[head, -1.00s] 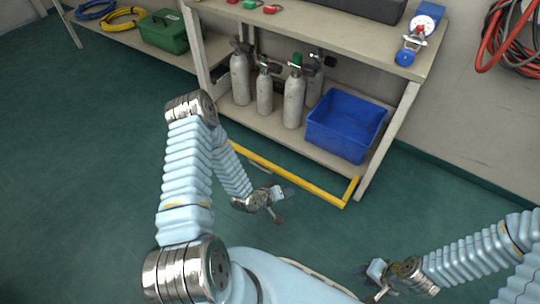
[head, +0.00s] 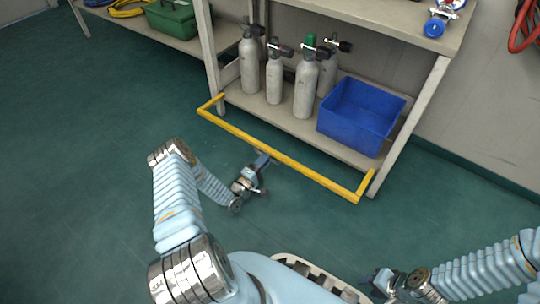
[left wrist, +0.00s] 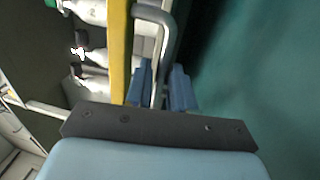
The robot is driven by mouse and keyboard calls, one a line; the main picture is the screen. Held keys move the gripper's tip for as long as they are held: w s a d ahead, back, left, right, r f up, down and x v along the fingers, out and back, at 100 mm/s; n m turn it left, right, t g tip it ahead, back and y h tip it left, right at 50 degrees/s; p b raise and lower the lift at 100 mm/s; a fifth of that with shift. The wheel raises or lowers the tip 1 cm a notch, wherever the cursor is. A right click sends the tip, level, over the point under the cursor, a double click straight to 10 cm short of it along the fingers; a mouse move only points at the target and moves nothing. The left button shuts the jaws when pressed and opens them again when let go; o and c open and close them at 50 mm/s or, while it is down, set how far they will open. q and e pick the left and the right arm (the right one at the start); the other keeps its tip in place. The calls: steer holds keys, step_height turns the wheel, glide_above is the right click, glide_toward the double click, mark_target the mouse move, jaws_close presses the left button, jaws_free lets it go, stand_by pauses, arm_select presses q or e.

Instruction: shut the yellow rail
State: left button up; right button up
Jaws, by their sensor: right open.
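The yellow rail (head: 285,160) stands out in front of the lower shelf, low over the floor, with a short arm at each end running back to the shelf legs. My left gripper (head: 262,160) is at the middle of its long bar. In the left wrist view the rail (left wrist: 119,50) runs upright just left of the fingers. A bent grey handle (left wrist: 168,40) beside the rail passes between the blue fingers of my left gripper (left wrist: 161,88), which sit close on both sides of it. My right gripper (head: 385,283) is open and empty at the lower right, away from the rail.
Several grey cylinders (head: 304,88) and a blue bin (head: 360,116) stand on the lower shelf (head: 257,106) behind the rail. A green box (head: 172,19) sits on another shelf at the upper left. The green floor in front is clear.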

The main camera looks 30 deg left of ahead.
arm_select(q)
steer(key=w, duration=0.3)
steer(key=shift+w+d+r, duration=0.15)
steer(key=shift+w+r, duration=0.1)
steer(key=shift+r, duration=0.05)
steer(key=shift+c, duration=0.2)
jaws_close()
